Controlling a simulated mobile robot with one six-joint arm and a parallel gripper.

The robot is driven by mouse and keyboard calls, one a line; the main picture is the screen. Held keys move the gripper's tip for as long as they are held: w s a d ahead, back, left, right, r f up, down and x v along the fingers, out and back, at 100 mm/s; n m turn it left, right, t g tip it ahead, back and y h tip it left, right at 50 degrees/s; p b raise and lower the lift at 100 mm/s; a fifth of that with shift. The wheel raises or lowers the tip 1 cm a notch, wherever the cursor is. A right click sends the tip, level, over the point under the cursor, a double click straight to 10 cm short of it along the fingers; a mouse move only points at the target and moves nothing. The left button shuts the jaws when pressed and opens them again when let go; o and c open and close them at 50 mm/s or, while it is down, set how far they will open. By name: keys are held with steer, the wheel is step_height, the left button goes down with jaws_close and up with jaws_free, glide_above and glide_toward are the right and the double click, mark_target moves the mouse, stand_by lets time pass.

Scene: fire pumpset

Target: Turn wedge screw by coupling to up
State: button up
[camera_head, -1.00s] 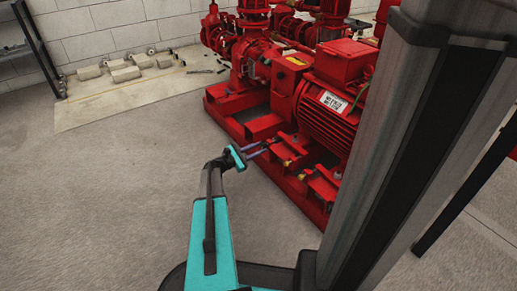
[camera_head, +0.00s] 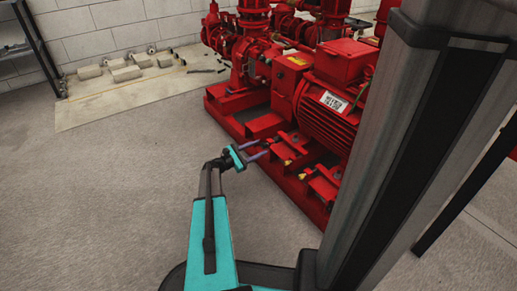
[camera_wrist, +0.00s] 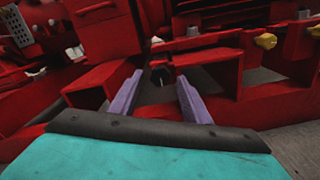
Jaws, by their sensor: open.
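A small yellow screw (camera_head: 288,162) shows on the red base frame below the motor in the head view, with another yellow screw (camera_head: 303,177) nearer to me. In the wrist view one yellow screw (camera_wrist: 265,40) is at the upper right, beyond and right of the fingers, and a pale screw end (camera_wrist: 193,31) is at the upper middle. I cannot tell for sure which is the wedge screw by the coupling. My gripper (camera_head: 268,149) is open and empty at the frame's near edge, left of the screws. In the wrist view its two purple fingers (camera_wrist: 160,78) point at the red frame.
The red motor (camera_head: 330,112) and the red coupling housing (camera_head: 288,82) stand above the base frame (camera_head: 262,125). In the wrist view a hollow red beam end (camera_wrist: 103,82) is just left of the left finger. The concrete floor (camera_head: 120,200) at left is clear.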

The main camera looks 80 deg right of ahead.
steer(key=p+v, duration=0.5)
steer(key=v, duration=0.8)
steer(key=shift+a, duration=0.1)
steer(key=shift+w, duration=0.1)
